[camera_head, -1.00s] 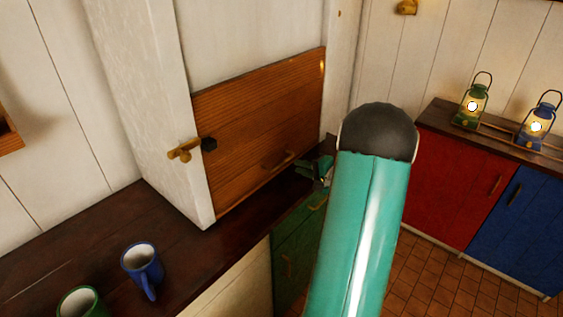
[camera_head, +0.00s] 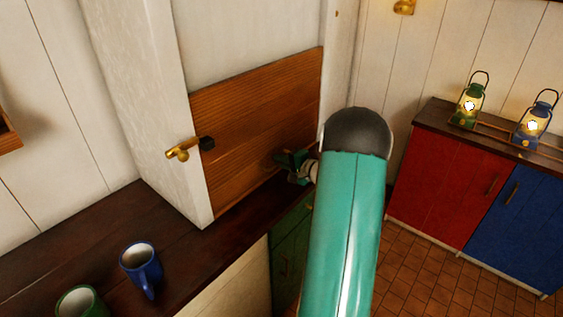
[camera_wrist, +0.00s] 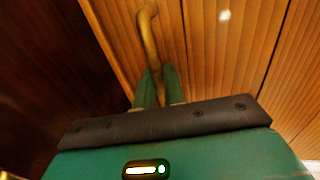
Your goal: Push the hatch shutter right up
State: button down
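The hatch shutter (camera_head: 255,120) is a brown wooden board set low in a white frame, with a pale panel above it. Its brass handle (camera_wrist: 148,35) shows in the wrist view, running down between my fingers. My gripper (camera_head: 287,158) is at the lower right of the shutter in the head view and covers the handle there. In the wrist view, my two green fingers (camera_wrist: 160,88) lie close on either side of the handle and look shut on it. A brass catch (camera_head: 183,149) with a dark knob (camera_head: 207,143) sits at the shutter's left edge.
A dark counter (camera_head: 115,215) runs below the hatch, with a blue mug (camera_head: 140,263) and a green mug (camera_head: 80,302) at the lower left. A red cabinet (camera_head: 445,190) and a blue cabinet (camera_head: 515,220) stand right, bearing a green lantern (camera_head: 469,107) and a blue lantern (camera_head: 532,127).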

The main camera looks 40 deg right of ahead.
jog(key=shift+r, duration=0.1)
notch_tip(320, 180, up, 33)
jog(key=shift+f, duration=0.2)
jog(key=c, duration=1.8)
grip_release()
jog(key=shift+c, duration=0.2)
jog(key=v, duration=1.3)
jog(key=shift+s, duration=0.35)
